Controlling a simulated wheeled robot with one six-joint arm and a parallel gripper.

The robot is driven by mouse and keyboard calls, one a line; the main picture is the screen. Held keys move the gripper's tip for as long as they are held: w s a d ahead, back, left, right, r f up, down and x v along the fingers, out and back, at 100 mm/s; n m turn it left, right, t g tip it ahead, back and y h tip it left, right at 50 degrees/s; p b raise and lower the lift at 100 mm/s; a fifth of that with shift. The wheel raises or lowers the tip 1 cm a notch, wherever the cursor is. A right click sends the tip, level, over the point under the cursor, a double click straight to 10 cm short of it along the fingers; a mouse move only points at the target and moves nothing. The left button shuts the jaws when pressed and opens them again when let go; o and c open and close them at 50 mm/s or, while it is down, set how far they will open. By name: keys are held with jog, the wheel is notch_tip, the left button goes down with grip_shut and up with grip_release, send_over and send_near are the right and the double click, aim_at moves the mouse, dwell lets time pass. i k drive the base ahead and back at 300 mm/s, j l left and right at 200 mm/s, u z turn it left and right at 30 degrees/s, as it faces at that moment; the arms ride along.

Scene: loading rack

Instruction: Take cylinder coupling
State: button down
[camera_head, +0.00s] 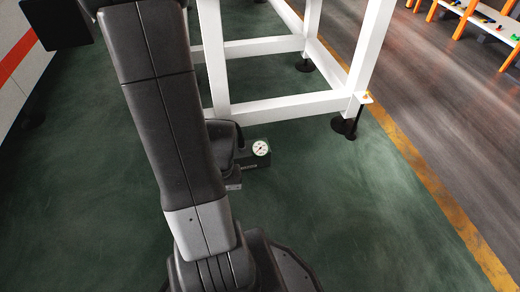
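I see no cylinder coupling that I can make out. My arm crosses the left half of the view from top to bottom, and it hides part of the floor and of the white frame. My gripper is not in view.
A white frame (290,107) stands on dark feet right of my arm. A dark box with a round dial (260,148) sits low beside my arm. An orange-legged rack (428,10) with small coloured items (487,20) is at the upper right. Green floor (350,220) is clear.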

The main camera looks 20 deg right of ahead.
aim_at(242, 143)
jog(key=i+j+z, duration=0.2)
jog(key=i+j, duration=0.15)
jog(key=i, duration=0.2)
jog(key=i+j+z, duration=0.2)
jog(key=i+j, duration=0.3)
jog(key=i, duration=0.05)
